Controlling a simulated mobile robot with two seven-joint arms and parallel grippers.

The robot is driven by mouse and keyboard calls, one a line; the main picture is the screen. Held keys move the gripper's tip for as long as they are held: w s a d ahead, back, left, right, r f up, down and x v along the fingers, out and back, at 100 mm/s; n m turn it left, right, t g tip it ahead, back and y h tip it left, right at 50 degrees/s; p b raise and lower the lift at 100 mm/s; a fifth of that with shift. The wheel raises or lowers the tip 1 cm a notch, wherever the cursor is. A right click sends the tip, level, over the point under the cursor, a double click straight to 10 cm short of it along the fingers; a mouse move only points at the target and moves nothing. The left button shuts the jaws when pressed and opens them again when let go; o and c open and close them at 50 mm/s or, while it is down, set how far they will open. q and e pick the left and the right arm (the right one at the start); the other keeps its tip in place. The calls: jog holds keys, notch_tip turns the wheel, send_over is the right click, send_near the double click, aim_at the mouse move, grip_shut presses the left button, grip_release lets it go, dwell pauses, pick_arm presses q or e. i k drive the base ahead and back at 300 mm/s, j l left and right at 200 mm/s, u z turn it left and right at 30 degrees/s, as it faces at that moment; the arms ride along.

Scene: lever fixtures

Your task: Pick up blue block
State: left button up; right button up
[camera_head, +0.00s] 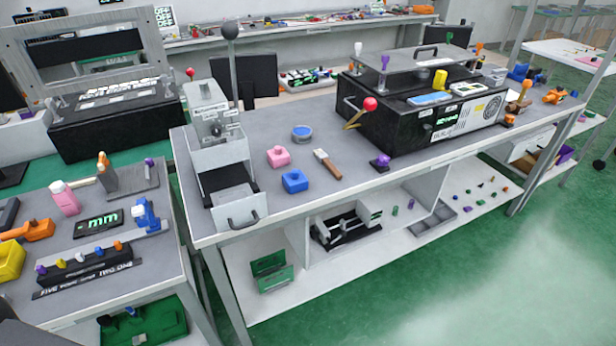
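A blue block (295,181) sits on the grey top of the middle table (345,205), near its front edge. A pink block (278,156) lies just behind it and to its left, apart from it. A tool with a brown handle and pale end (327,164) lies to its right. Neither of my grippers is in the camera_head view.
A white fixture with a drawer (232,205) stands left of the blue block. A round blue container (301,133) is behind. A black box with a red-knobbed lever (370,104) stands at right.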

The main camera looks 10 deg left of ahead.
aim_at(293, 186)
jog(key=i+l, duration=0.15)
jog(key=l, duration=0.2)
jog(key=i+l+u, duration=0.1)
jog(key=l, duration=0.2)
jog(key=i+l+u, duration=0.1)
jog(key=l, duration=0.25)
jog(key=i+l, duration=0.15)
jog(key=l, duration=0.2)
